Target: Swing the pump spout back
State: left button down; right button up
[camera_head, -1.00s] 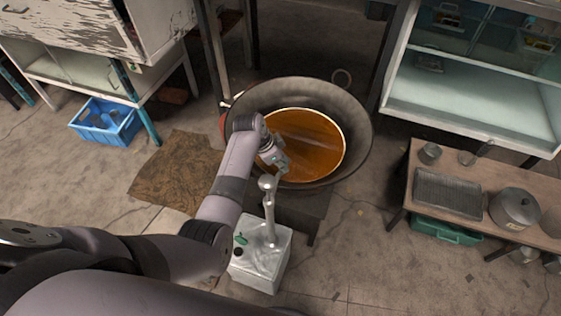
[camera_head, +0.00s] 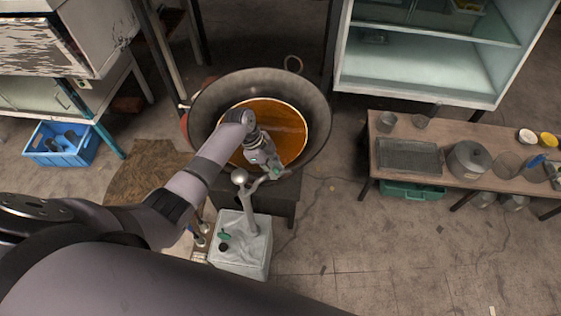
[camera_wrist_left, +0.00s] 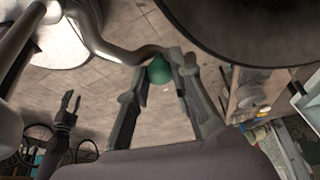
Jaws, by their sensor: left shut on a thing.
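The hand pump (camera_head: 248,211) stands upright on a white square can (camera_head: 240,252) in front of the wok. Its grey spout (camera_head: 258,184) runs from the round pump head to the right, near the wok's front rim. My left gripper (camera_head: 275,170) is shut on the spout's outer end. The left wrist view shows the curved spout (camera_wrist_left: 118,52) reaching the fingertips of that gripper (camera_wrist_left: 160,70), with a rounded green piece between the fingers. My right gripper (camera_wrist_left: 70,100) shows in that view at the left, fingers apart and empty.
The large dark wok (camera_head: 318,110) holds orange-brown liquid. A wooden bench (camera_head: 440,172) with a tray (camera_head: 408,156) and a lidded pot (camera_head: 468,158) stands at right. A blue crate (camera_head: 62,146) lies at left. The floor right of the can is clear.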

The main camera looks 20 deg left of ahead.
pick_arm(q)
jog(key=s+d+m+g, duration=0.3)
jog(key=s+d+m, duration=0.1)
jog(key=s+m, duration=0.2)
jog(key=shift+m+y+b, duration=0.3)
jog(key=shift+m+b, duration=0.15)
jog(key=shift+m, duration=0.45)
jog(key=shift+s+d, duration=0.1)
jog(key=shift+s, duration=0.05)
jog(key=c, duration=1.4)
grip_release()
jog(key=shift+c, duration=0.2)
jog(key=v, duration=1.2)
